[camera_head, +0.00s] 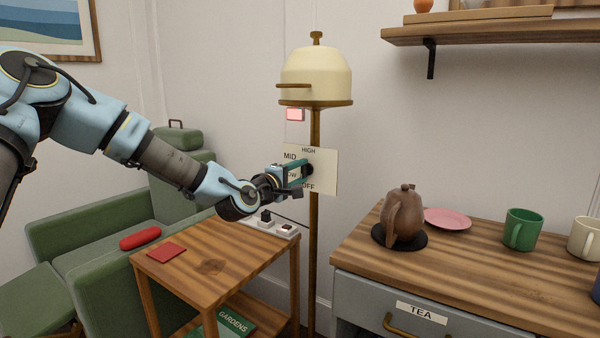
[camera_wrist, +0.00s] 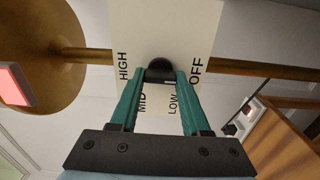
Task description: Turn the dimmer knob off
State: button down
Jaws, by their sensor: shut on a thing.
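The black dimmer knob (camera_wrist: 159,68) sits on a cream dial plate (camera_head: 323,172) fixed to the lamp's brass pole (camera_head: 315,240). The plate (camera_wrist: 190,30) carries the words HIGH, MID, LOW and OFF. My gripper (camera_wrist: 162,76) has its two teal fingers shut on the knob, one on each side. In the head view my gripper (camera_head: 304,171) reaches the plate from the left and hides part of the LOW label and most of the knob. A small pale mark on the knob's edge seems to face LOW. The floor lamp's cream shade (camera_head: 317,75) is above.
A sideboard (camera_head: 480,285) with a teapot (camera_head: 403,215) is at right.

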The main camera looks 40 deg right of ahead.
dwell(0.4)
jog(key=shift+c, duration=1.8)
grip_release()
jog(key=v, duration=1)
jog(key=shift+a+b, duration=0.35)
jog(key=shift+b, duration=0.1)
